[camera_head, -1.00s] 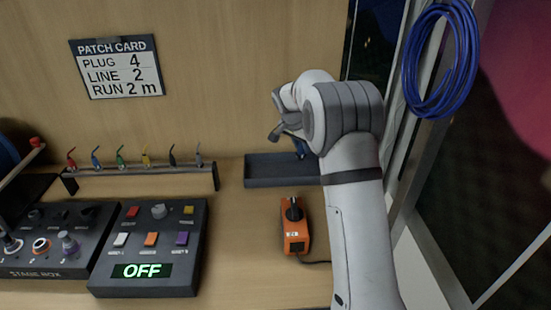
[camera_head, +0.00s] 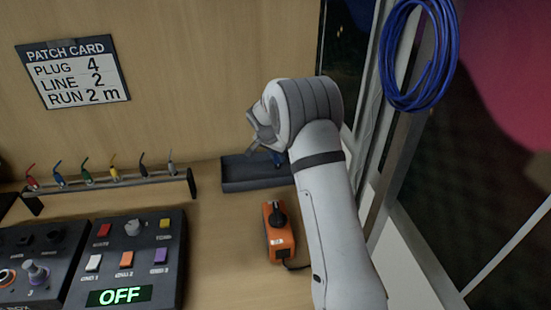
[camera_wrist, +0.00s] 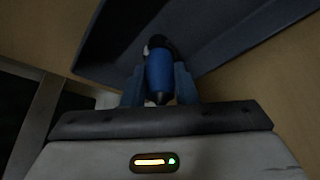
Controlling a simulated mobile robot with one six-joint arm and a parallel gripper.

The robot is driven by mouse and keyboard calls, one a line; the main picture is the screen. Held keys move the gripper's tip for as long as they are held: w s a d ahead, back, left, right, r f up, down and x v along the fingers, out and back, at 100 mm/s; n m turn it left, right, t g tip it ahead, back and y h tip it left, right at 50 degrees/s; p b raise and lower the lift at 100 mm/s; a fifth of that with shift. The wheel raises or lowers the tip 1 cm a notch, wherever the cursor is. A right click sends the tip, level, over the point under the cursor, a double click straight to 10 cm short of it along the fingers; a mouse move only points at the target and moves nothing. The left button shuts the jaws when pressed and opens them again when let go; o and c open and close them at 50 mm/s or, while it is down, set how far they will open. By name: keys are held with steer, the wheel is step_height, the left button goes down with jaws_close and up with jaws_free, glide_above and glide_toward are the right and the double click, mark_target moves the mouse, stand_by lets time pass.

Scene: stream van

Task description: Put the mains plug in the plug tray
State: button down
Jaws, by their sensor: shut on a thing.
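The mains plug (camera_wrist: 159,72) shows in the wrist view as a blue body with a dark end. My gripper (camera_wrist: 159,88) is shut on it, with one blue finger on each side. The plug tray (camera_head: 236,178) is a long, shallow, dark grey tray against the back wall; it also shows in the wrist view (camera_wrist: 112,45) behind the plug. The plug is at or over the tray; I cannot tell whether it touches the floor of it. In the head view my wrist hides most of the gripper, and only a bit of blue shows at the tray.
An orange box (camera_head: 280,240) with a black knob and a cable stands in front of the tray, close to my arm. A rack (camera_head: 120,183) of coloured leads is left of the tray. A switch panel (camera_head: 130,262) reads OFF. A window frame closes the right side.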

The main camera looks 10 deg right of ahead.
steer(key=shift+f, duration=0.85)
steer(key=shift+f, duration=0.15)
steer(key=c, duration=1.1)
jaws_free()
steer(key=shift+c, duration=0.2)
steer(key=shift+r, duration=0.25)
steer(key=v, duration=1.1)
steer(key=s+d+r+n, duration=0.2)
steer(key=s+r, duration=0.4)
steer(key=s, duration=0.4)
steer(key=s+n+y, duration=0.3)
steer(key=s+n, duration=0.4)
steer(key=s, duration=2.2)
steer(key=shift+s+d+f+g+b, duration=0.2)
steer(key=shift+s+d+g+b, duration=0.1)
steer(key=shift+s+d+b, duration=0.15)
